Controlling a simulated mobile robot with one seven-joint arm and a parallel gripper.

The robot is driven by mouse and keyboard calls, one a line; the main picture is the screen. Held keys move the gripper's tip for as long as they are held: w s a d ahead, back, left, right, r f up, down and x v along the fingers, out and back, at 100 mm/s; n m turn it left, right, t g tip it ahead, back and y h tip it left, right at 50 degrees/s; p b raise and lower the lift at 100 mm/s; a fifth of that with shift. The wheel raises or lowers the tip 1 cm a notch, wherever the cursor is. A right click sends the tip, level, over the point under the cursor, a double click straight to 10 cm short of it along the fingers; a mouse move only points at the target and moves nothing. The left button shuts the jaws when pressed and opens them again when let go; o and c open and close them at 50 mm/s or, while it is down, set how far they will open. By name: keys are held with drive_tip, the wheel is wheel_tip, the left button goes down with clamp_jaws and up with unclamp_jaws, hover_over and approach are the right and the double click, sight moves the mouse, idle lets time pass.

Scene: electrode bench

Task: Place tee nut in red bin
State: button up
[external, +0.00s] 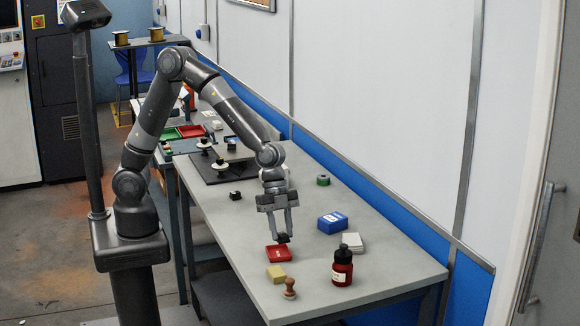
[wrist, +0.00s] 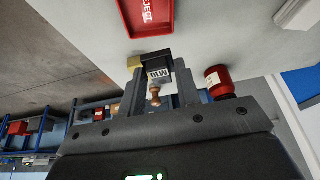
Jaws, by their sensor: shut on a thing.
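My gripper (external: 281,236) is shut on the tee nut (external: 284,239), a small dark block between the fingertips. In the wrist view, my gripper (wrist: 158,78) has the tee nut (wrist: 161,74) between its fingers, with a pale "M10" label showing. The red bin (external: 278,258) is a shallow tray on the bench. In the external view the tee nut appears just above the bin's back edge; the exact gap is hard to tell. In the wrist view the red bin (wrist: 150,25), with white lettering, lies at the top, apart from the fingers in the picture.
A yellow block (external: 276,275), a wooden stamp (external: 289,289) and a red bottle (external: 342,268) stand near the bin. A blue box (external: 332,222) and white box (external: 353,242) are to the right. A small black item (external: 235,196) lies farther back. The bench (external: 240,232) is clear left of the bin.

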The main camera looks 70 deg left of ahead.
sight(280, 232)
drive_tip(key=shift+f, duration=1.9)
drive_tip(key=shift+f, duration=0.45)
drive_tip(key=o, duration=1)
